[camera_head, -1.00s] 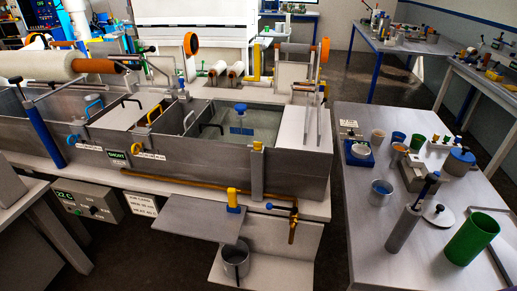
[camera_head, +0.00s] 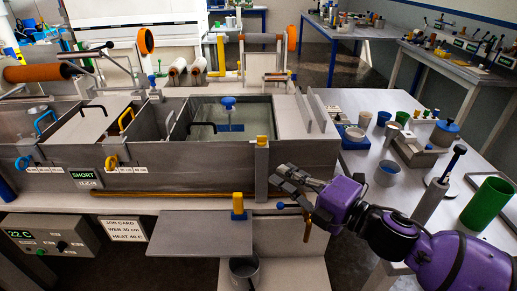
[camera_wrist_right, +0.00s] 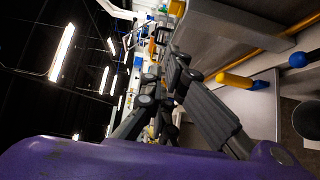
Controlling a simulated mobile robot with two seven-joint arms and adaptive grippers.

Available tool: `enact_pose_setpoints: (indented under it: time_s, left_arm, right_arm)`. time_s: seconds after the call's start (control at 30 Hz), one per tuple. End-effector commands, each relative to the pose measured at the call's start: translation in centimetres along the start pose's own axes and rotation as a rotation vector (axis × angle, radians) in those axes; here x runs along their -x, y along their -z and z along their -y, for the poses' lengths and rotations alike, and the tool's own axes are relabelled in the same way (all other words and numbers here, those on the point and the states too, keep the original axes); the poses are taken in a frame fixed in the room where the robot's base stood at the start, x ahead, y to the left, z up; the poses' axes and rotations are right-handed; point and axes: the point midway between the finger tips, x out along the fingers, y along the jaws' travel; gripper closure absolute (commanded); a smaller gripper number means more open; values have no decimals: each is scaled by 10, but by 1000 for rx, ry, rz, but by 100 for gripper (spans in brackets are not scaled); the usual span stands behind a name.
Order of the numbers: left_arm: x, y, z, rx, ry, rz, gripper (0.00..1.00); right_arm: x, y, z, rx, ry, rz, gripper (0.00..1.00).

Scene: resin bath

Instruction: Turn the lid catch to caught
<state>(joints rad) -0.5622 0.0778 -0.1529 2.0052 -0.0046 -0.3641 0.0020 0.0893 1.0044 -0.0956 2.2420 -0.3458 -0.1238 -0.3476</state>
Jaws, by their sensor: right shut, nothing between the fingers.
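No part is labelled as the lid catch, and I cannot tell which it is. A yellow-topped grey post (camera_head: 262,158) stands at the bath's front right corner. A yellow upright piece with a blue base (camera_head: 238,207) stands on the grey shelf below; it also shows in the right wrist view (camera_wrist_right: 234,80). My right gripper (camera_head: 284,178) is shut and empty, in front of the bath wall, just right of and below the yellow-topped post, apparently apart from it. Its fingers (camera_wrist_right: 172,75) show in the right wrist view. My left gripper is out of view.
A brass valve with a blue-ended handle (camera_head: 288,206) lies just below my right gripper. A copper pipe (camera_head: 190,194) runs along the bath front. A metal cup (camera_head: 244,270) stands under the shelf (camera_head: 180,235). The side table at right holds a green cup (camera_head: 487,205) and several vessels.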

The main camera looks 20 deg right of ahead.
Motion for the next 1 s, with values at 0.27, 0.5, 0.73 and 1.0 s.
enact_pose_setpoints:
  time_s: [0.27, 0.5, 0.73, 1.0]
  left_arm:
    - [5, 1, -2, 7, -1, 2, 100]
    - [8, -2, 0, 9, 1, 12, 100]
    - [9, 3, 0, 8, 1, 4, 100]
    - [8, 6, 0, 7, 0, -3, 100]
  right_arm:
    - [-49, -1, -4, -2, -6, 1, 100]
    - [-94, -2, -3, -3, -4, 2, 100]
    - [-113, -25, -1, -3, 0, 4, 100]
    - [-117, -29, 1, -6, 1, 2, 100]
